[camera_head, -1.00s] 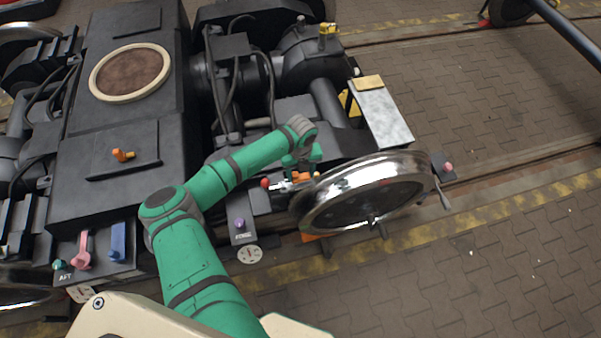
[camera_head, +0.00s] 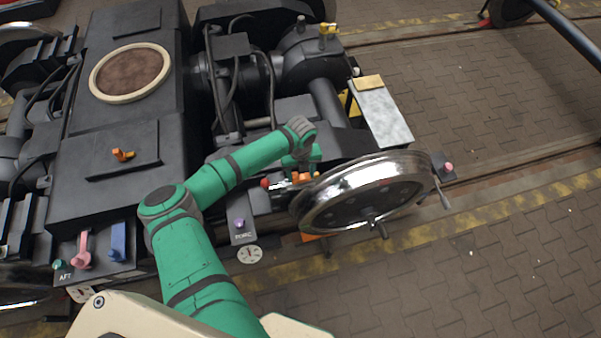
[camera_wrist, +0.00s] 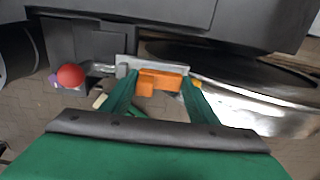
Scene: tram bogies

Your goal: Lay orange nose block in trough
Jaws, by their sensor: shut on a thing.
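My gripper (camera_wrist: 160,94) is shut on an orange block (camera_wrist: 161,79), with one green finger at each side of it. In the head view my gripper (camera_head: 301,163) points down beside the shiny wheel, with orange (camera_head: 303,177) showing under it. A pale grey metal piece (camera_wrist: 127,65) stands right behind the block in the wrist view. I cannot tell whether it is the trough, or whether the block touches it. The fingertips are partly hidden in the head view.
The shiny wheel (camera_head: 322,208) is close at my gripper's right. A red ball knob (camera_wrist: 70,76) is at its left. A purple knob (camera_head: 240,223) stands nearer. A grey plate (camera_head: 384,118) bears a yellow block (camera_head: 369,82). Another orange piece (camera_head: 122,155) sits on the bogie top.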

